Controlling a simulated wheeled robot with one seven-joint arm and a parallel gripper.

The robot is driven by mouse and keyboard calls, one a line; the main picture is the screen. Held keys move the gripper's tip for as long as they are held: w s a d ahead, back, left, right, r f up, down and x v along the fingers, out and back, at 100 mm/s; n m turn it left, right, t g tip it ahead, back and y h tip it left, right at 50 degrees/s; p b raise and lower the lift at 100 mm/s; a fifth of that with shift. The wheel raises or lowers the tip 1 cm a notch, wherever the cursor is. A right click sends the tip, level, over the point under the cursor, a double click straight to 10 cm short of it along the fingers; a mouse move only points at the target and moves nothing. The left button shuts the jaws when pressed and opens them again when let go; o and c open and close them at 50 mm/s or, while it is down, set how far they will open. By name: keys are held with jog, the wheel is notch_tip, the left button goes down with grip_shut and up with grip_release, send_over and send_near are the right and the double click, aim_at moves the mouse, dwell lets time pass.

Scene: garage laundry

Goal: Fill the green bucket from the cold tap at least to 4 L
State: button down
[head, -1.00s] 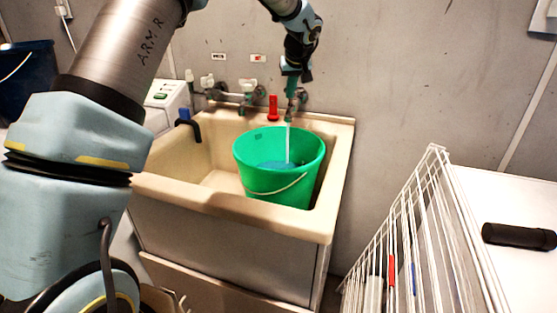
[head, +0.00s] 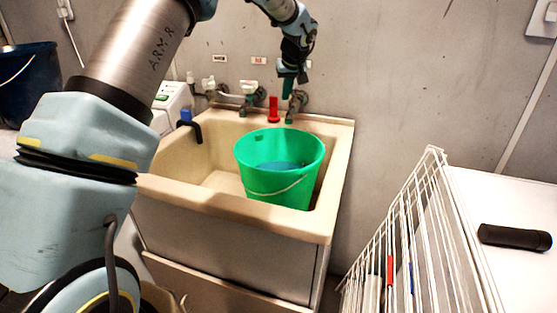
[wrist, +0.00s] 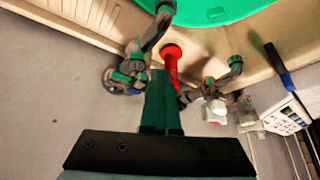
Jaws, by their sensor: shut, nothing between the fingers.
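The green bucket (head: 262,190) stands upright in the sink (head: 215,200), with blue-looking water inside. The wrist view shows part of its rim (wrist: 215,14). I cannot read a litre level. The right tap (head: 297,100) is over the bucket's back side, and no stream falls from it. It also shows in the wrist view (wrist: 148,45). My gripper (head: 288,92) is shut and empty, pointing down at this tap; its green fingers (wrist: 158,75) are beside the tap in the wrist view. I cannot tell whether they touch it. The gripper partly hides the tap handle.
A second tap (head: 249,92) is to the left, and a red upright piece (head: 273,110) stands between the taps. A white wire rack (head: 415,240) stands at right; a dark blue bucket (head: 28,85) is far left.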

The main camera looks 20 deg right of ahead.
jog(key=shift+h, duration=0.3)
jog(key=shift+w+d+r+p, duration=0.25)
jog(key=shift+r+p, duration=0.15)
jog(key=shift+r, duration=0.45)
jog(key=shift+w+d+r+p, duration=0.15)
jog(key=shift+d+r+p, duration=0.2)
jog(key=shift+r, duration=0.55)
jog(key=shift+w+d+r+p, duration=0.2)
jog(key=shift+r+p, duration=0.25)
jog(key=shift+r, duration=0.4)
jog(key=shift+p+v, duration=0.55)
jog(key=shift+v, duration=0.7)
jog(key=shift+w+a, duration=0.1)
jog(key=shift+a, duration=0.1)
